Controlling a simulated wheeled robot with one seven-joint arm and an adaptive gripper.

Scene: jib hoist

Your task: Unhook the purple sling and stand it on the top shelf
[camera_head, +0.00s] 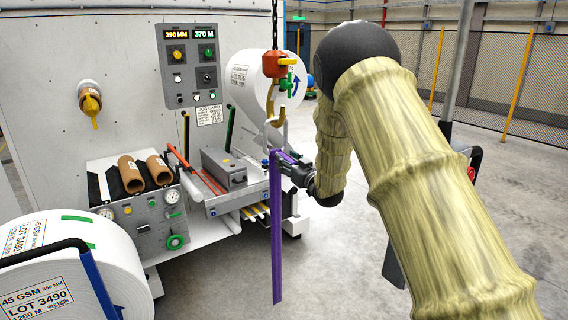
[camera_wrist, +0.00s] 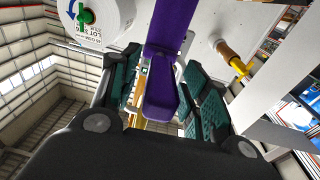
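The purple sling (camera_head: 277,225) hangs long and upright below a gold hook (camera_head: 275,118) in the head view. A grey link at its top appears to sit at the hook; the exact contact is too small to tell. My gripper (camera_head: 288,163) is at the sling's upper end, on its right side. In the wrist view the purple sling (camera_wrist: 163,98) runs between my gripper's teal-padded fingers (camera_wrist: 162,75). A gap shows on the left, so the fingers look open around it.
The red hoist block (camera_head: 275,64) hangs on a chain above the hook. A white paper roll (camera_head: 250,82) is behind it. A machine with a control panel (camera_head: 190,66) stands left, and a large roll (camera_head: 65,270) is at front left. Open floor lies below the sling.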

